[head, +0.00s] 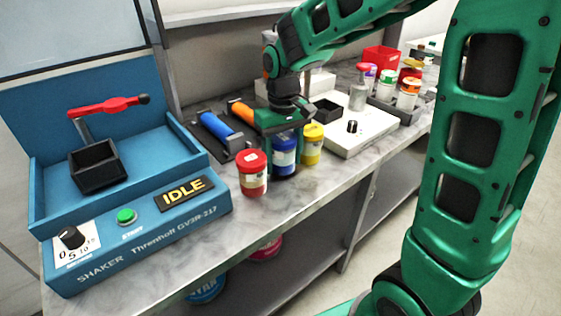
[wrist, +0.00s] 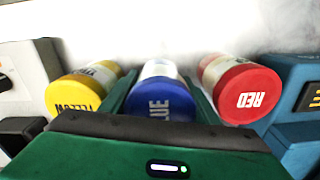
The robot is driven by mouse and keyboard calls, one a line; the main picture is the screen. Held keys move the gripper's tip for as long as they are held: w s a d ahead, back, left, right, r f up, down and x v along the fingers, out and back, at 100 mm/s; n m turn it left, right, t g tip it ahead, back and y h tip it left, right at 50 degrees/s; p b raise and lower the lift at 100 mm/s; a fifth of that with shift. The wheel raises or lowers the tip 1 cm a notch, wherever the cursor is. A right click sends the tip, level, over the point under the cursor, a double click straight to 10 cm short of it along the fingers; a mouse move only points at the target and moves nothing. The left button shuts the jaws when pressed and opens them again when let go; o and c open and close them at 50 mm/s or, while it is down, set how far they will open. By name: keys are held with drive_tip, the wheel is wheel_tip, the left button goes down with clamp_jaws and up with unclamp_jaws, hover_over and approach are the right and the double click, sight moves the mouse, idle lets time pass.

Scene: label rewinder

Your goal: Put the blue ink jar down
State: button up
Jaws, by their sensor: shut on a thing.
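The blue ink jar (head: 284,157) is between the fingers of my gripper (head: 282,140) in the head view. It is upright, between the red jar (head: 252,175) and the yellow jar (head: 312,146). In the wrist view the blue jar (wrist: 160,98) lies between the two green fingers of my gripper (wrist: 160,105), its lid lettered BLUE. The gripper is shut on it. The jar's base appears at or close to the marble counter; I cannot tell whether it touches.
A blue shaker (head: 130,235) showing IDLE stands at the left. Rollers with blue (head: 219,130) and orange (head: 242,112) sleeves lie behind the jars. A white device (head: 352,135) with a black knob stands to the right. Bare counter (head: 285,198) lies in front of the jars.

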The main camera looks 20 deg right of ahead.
drive_tip(key=shift+f, duration=0.55)
drive_tip(key=o, duration=1.1)
drive_tip(key=shift+f, duration=0.1)
